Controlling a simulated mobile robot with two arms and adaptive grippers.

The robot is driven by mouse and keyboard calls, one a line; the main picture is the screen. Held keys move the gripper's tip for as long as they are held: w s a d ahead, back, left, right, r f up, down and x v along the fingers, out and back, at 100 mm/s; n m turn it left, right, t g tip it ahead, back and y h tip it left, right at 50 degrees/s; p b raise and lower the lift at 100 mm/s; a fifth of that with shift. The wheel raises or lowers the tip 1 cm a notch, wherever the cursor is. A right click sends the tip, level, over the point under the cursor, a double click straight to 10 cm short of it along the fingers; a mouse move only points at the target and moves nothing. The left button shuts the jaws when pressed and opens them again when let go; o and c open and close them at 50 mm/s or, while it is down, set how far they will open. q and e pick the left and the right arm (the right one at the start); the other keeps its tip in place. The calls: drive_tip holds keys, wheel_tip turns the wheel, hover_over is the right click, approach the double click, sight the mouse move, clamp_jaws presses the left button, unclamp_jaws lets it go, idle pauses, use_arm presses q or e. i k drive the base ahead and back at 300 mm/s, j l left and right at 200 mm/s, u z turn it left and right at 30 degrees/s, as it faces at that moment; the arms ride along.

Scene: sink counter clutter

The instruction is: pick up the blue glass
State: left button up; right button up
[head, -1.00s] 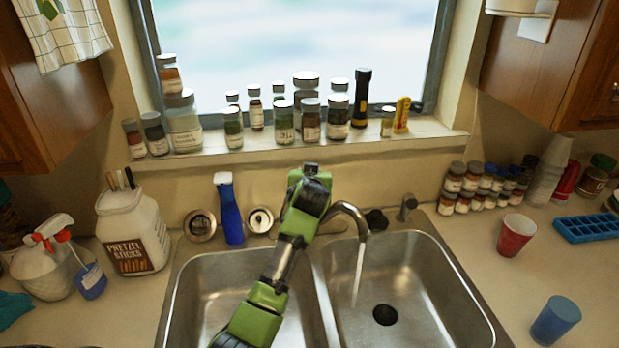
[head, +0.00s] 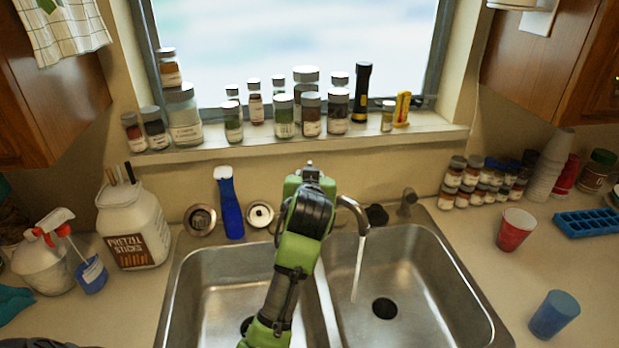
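The blue glass (head: 554,315) stands on the counter to the right of the sink, near the bottom right of the head view. Nothing touches it. One of my green and black arms rises from the bottom edge over the left basin and sink divider, well to the left of the glass. No gripper fingers show on it. Neither of my grippers can be made out in this view.
A red cup (head: 515,230) and a blue ice tray (head: 588,222) stand behind the glass. The faucet (head: 355,215) runs into the right basin (head: 410,280). Spice jars (head: 468,185) and stacked cups (head: 551,165) line the back. The counter around the glass is clear.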

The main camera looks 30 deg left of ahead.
sight(552, 317)
drive_tip(key=k+l, duration=0.5)
drive_tip(key=k, duration=0.15)
drive_tip(key=k+l, duration=0.55)
drive_tip(key=k, duration=0.15)
